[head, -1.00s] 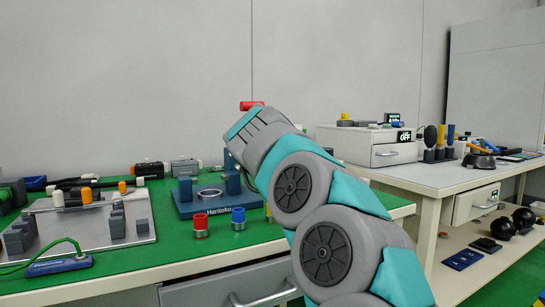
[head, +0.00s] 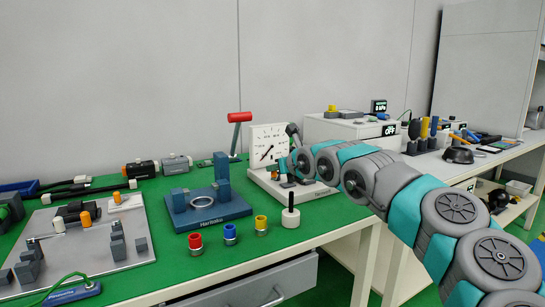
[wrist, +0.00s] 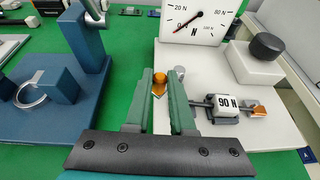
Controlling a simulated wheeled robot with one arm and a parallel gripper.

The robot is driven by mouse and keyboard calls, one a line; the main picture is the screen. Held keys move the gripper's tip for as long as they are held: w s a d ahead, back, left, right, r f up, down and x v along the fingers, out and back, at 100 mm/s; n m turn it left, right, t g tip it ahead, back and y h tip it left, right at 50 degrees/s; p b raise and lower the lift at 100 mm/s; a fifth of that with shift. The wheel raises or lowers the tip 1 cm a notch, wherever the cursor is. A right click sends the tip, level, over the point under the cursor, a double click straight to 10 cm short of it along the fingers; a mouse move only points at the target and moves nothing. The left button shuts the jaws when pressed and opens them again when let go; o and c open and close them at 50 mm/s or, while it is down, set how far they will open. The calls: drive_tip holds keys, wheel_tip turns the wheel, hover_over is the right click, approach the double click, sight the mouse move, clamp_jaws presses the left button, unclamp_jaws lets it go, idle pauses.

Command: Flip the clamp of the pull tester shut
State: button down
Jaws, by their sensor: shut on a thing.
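The pull tester (head: 268,141) is white with a dial face and stands at the table's right end. In the wrist view its dial (wrist: 194,20) and white base (wrist: 250,132) show, with a "90 N" block (wrist: 223,109) and an orange tab (wrist: 257,111) on a rod at its right. My gripper (wrist: 160,80) is low over the left edge of the base. Its two green fingers are shut on a small orange piece (wrist: 158,84), apparently the clamp's lever tip. The clamp's body is mostly hidden by the fingers. In the head view my arm covers much of the tester's right side.
A blue fixture (head: 207,206) with a red-handled lever (head: 239,117) stands left of the tester. A black knob (wrist: 267,46) rises at the tester's right.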

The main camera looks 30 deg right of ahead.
drive_tip(key=shift+s+d+r+n+y+p, duration=0.15)
drive_tip(key=shift+d+n+y+p, duration=0.15)
drive_tip(key=shift+d+n+y, duration=0.3)
drive_tip(key=shift+s+d+n+y+p, duration=0.15)
drive_tip(key=shift+d+n+y+p, duration=0.15)
drive_tip(key=shift+n+y, duration=0.3)
drive_tip(key=shift+d+n+g+y, duration=0.25)
drive_tip(key=shift+d+n+y, duration=0.1)
drive_tip(key=shift+n+y, duration=0.35)
drive_tip(key=shift+d+n+g+y, duration=0.3)
drive_tip(key=shift+n+y, duration=0.2)
drive_tip(key=shift+y, duration=0.4)
drive_tip(key=shift+s+d+n+g+y, duration=0.1)
drive_tip(key=shift+d+n+g+y, duration=0.25)
drive_tip(key=shift+n+y, duration=0.25)
drive_tip(key=shift+a, duration=0.1)
drive_tip(key=c, duration=0.8)
unclamp_jaws()
drive_tip(key=shift+o, duration=0.2)
drive_tip(key=v, duration=0.7)
drive_tip(key=shift+s, duration=0.35)
